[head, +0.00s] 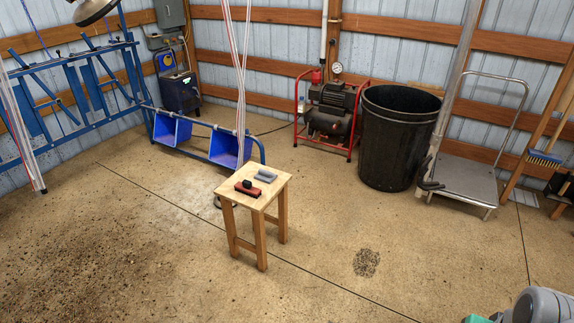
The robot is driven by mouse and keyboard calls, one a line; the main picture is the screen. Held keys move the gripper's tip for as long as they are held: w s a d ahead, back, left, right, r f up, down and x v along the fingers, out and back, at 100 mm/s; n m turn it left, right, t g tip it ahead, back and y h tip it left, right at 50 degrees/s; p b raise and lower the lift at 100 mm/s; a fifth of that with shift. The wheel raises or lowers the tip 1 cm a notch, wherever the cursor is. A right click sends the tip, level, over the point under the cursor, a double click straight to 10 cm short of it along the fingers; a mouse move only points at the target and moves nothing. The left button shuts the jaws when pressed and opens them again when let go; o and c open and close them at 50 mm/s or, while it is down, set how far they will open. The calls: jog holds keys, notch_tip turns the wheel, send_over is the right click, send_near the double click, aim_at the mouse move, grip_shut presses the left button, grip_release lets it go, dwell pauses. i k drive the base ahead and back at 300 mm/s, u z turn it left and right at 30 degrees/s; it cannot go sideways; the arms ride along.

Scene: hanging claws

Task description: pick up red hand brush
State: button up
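The red hand brush (249,191) lies on top of a small wooden stool (278,184), near its front left edge. A small black part shows on or just behind the brush; I cannot tell whether it belongs to it. A grey object (266,175) lies behind and to the right of the brush, apart from it. My gripper is not in view. Only a grey and teal part of my own body shows at the bottom right corner, well away from the stool.
Hanging pale strands come down just behind the stool. Blue bins (171,130) on a blue frame stand behind left. A red-framed compressor (332,108), a black barrel (397,140) and a platform cart (466,178) line the back. The floor in front is clear.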

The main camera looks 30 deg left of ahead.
aim_at(246, 185)
jog(key=u, duration=0.15)
jog(key=i, duration=0.9)
jog(key=u, duration=1.1)
jog(key=i, duration=0.75)
jog(key=u, duration=1.35)
jog(key=i, duration=1.85)
jog(key=u, duration=0.25)
